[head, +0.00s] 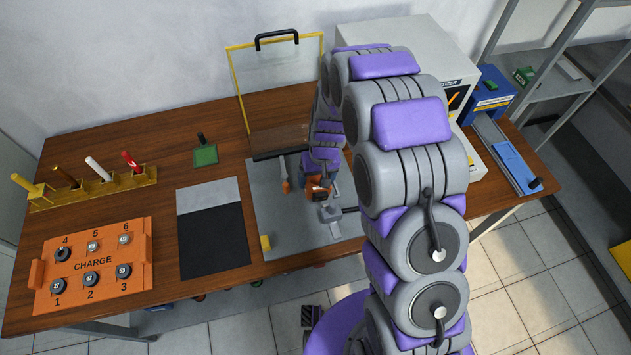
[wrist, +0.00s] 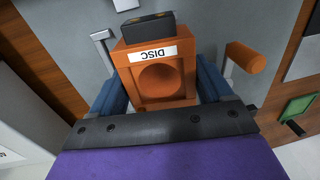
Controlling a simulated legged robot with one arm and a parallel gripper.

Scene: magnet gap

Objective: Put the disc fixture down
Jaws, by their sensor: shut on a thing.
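The disc fixture (wrist: 148,92) is an orange block with a white DISC label and a round recess in its face. A dark block sits at its far end in the wrist view. My gripper (wrist: 162,82) is shut on it, with a blue finger on each side. In the head view the disc fixture (head: 317,193) is a small orange shape at the end of my arm, over the grey plate (head: 285,222). My arm hides part of it there. I cannot tell whether it touches the plate.
An orange-tipped post (head: 285,186) and a grey clamp-like part (head: 330,213) stand close by on the plate. A clear yellow-framed guard (head: 243,90) stands behind. Left are a black-and-grey mat (head: 212,240), an orange CHARGE board (head: 95,265) and a yellow tool rack (head: 60,198).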

